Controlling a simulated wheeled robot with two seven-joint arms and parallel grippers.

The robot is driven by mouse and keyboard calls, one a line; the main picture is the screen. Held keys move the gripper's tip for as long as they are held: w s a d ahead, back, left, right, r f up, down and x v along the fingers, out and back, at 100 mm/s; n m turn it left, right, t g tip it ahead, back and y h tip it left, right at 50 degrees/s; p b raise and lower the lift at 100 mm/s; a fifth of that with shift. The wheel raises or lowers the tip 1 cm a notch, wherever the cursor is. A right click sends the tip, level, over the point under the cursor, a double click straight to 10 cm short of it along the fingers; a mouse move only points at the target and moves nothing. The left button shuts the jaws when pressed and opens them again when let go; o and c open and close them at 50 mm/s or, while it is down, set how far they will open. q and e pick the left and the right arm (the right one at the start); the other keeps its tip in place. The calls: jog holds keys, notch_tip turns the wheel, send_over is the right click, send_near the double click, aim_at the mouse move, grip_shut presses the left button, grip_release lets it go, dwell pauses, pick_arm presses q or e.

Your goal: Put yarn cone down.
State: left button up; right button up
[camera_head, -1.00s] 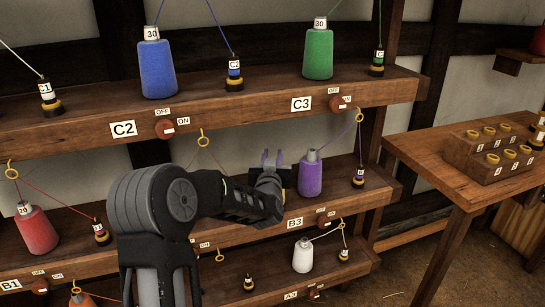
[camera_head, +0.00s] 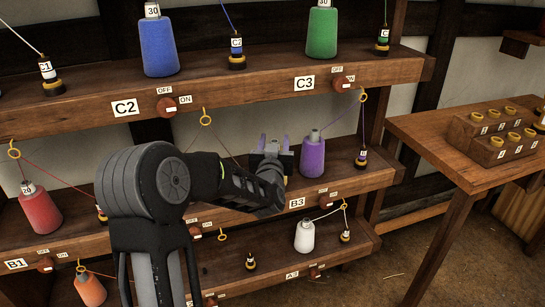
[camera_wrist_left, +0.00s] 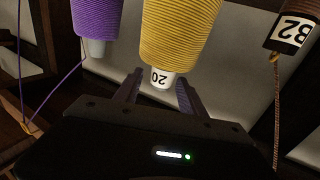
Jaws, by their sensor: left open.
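My left gripper (camera_head: 273,144) is in front of the middle shelf, left of the purple yarn cone (camera_head: 312,158). Its fingers are open and point toward the shelf. In the left wrist view, which is upside down, a yellow yarn cone (camera_wrist_left: 178,35) has its white tip marked 20 between the two parted fingers (camera_wrist_left: 158,92). Whether a finger touches the tip I cannot tell. The yellow cone is hidden behind my gripper in the head view. The purple cone also shows in the left wrist view (camera_wrist_left: 95,18), set the same way up as the yellow one. My right gripper is not in view.
The middle shelf (camera_head: 350,186) also holds a red cone (camera_head: 40,210) and a small bobbin (camera_head: 361,159). Blue (camera_head: 158,44) and green (camera_head: 321,35) cones stand on the shelf above.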

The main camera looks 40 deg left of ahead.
pick_arm(q)
jog(key=v, duration=0.9)
jog(key=shift+b, duration=0.35)
jog(key=s+d+f+m+g+h, duration=0.1)
jog(key=s+d+f+g+h, duration=0.15)
jog(key=d+f, duration=0.65)
jog(key=s+d+f+m+g+h, duration=0.15)
jog(key=d+f+h, duration=0.35)
jog(key=f, duration=0.7)
jog(key=s+d+f+m+g+h, duration=0.1)
jog(key=d+f+g+h, duration=0.15)
jog(key=d+f, duration=0.7)
jog(key=s+d+f+g+h, duration=0.1)
jog(key=s+d+f+g, duration=0.1)
jog(key=s+d+f, duration=0.2)
jog(key=s+d+f+g+h, duration=0.1)
jog(key=s+d+f+g, duration=0.2)
jog(key=s, duration=0.8)
jog(key=s+d+f+m+g+h, duration=0.1)
jog(key=s+d+f+g, duration=0.2)
jog(key=s+d+f, duration=0.2)
notch_tip(320, 180, down, 2)
jog(key=shift+s+d+f+h, duration=0.2)
jog(key=shift+s+h, duration=0.2)
jog(key=shift+s, duration=0.85)
